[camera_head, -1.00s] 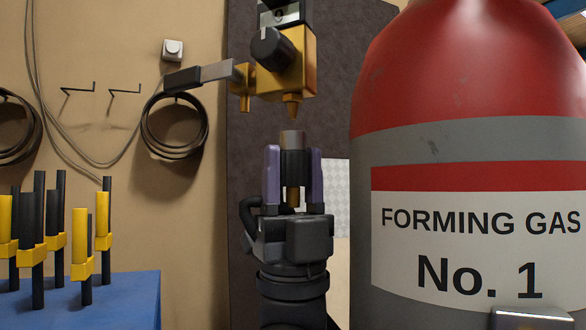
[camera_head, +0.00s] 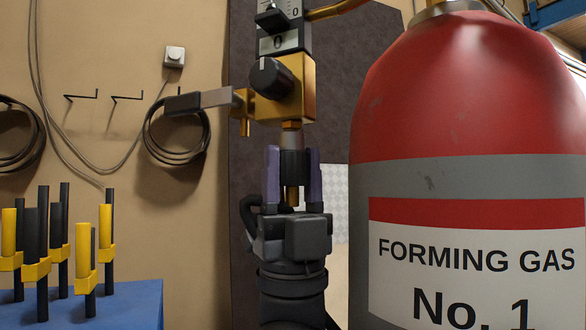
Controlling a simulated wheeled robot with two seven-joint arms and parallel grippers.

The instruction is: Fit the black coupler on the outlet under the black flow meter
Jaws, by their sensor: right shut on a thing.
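The black coupler (camera_head: 292,163) has a silver collar on top and a brass end below. My right gripper (camera_head: 292,178) comes up from below, its two purple fingers shut on the coupler and holding it upright. The black flow meter (camera_head: 279,42) shows in part at the top, above a brass valve block with a black knob (camera_head: 270,78). The brass outlet (camera_head: 291,125) points down from the block. The coupler's silver top meets the outlet's tip, in line with it; I cannot tell how far it is seated. My left gripper is not in view.
A large red and grey gas cylinder (camera_head: 460,100) stands close on the right. A lever (camera_head: 205,101) sticks out left from the valve block. Several yellow and black tools stand on a blue surface (camera_head: 130,300) at lower left. Coiled hoses (camera_head: 178,150) hang on the wall.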

